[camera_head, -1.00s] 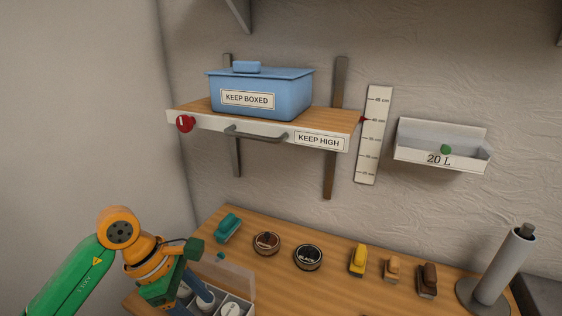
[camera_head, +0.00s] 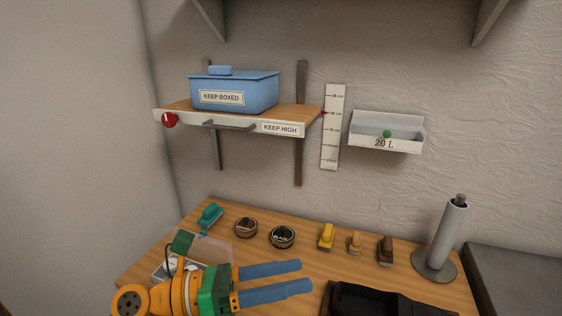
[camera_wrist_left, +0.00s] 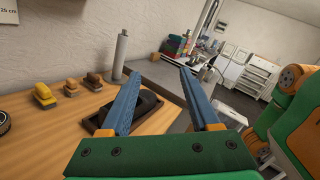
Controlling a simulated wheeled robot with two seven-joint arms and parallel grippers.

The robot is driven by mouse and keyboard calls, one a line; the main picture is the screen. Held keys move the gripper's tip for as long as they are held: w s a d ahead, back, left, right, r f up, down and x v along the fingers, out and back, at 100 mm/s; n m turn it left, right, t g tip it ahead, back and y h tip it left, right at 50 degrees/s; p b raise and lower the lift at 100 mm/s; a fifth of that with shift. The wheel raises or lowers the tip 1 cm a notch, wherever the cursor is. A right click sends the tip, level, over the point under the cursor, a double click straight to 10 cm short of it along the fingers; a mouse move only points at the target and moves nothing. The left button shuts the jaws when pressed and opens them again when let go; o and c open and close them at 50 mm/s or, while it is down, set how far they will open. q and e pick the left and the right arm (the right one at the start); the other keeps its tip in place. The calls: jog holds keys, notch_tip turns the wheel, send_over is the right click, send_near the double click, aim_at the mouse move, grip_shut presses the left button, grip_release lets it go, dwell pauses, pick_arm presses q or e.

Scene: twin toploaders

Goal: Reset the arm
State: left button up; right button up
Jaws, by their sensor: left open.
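My left gripper (camera_head: 306,277) is low in the head view, its two blue fingers apart and pointing right, with nothing between them. Its wrist covers part of a white box with a raised clear lid (camera_head: 212,249) at the table's left end. In the left wrist view, the open fingers (camera_wrist_left: 160,73) point away over the wooden table, with the black tray (camera_wrist_left: 88,124) partly behind the left finger. A green and orange arm link of mine stands at the right of that view. My right gripper is in neither view.
Above are a shelf (camera_head: 185,113) with a blue box (camera_head: 235,92) and a white wall bin (camera_head: 385,143).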

pick_arm(q)
jog(key=w+a+r+n+t+y, duration=0.1)
jog(key=w+a+r+n+t, duration=0.15)
jog(key=n+t, duration=0.55)
jog(key=w+a+r+n+t+y, duration=0.1)
jog(key=w+a+r+n+t, duration=0.2)
jog(key=n+t, duration=0.45)
jog(key=w+a+f+n+t+y, duration=0.25)
jog(key=a+f+n+y, duration=0.5)
jog(key=n+y, duration=0.55)
jog(key=s+a+f+n+g+y, duration=0.2)
jog(key=a+f+n+g, duration=0.1)
jog(key=f+n, duration=0.3)
jog(key=s+a+f+n+g+y, duration=0.1)
jog(key=a+f+n+g+y, duration=0.15)
jog(key=f+n+g, duration=0.35)
jog(key=s+f+n+g+h, duration=0.1)
jog(key=s+f+n+g, duration=0.55)
jog(key=s+f, duration=1)
jog(key=s+f+m+g, duration=0.1)
jog(key=s+f+g, duration=0.15)
jog(key=f, duration=0.65)
jog(key=s+f+m+g, duration=0.15)
jog(key=s+f, duration=0.25)
jog(key=f, duration=0.5)
jog(key=s+a+f+g, duration=0.1)
jog(key=s+f, duration=0.7)
jog(key=s, duration=0.3)
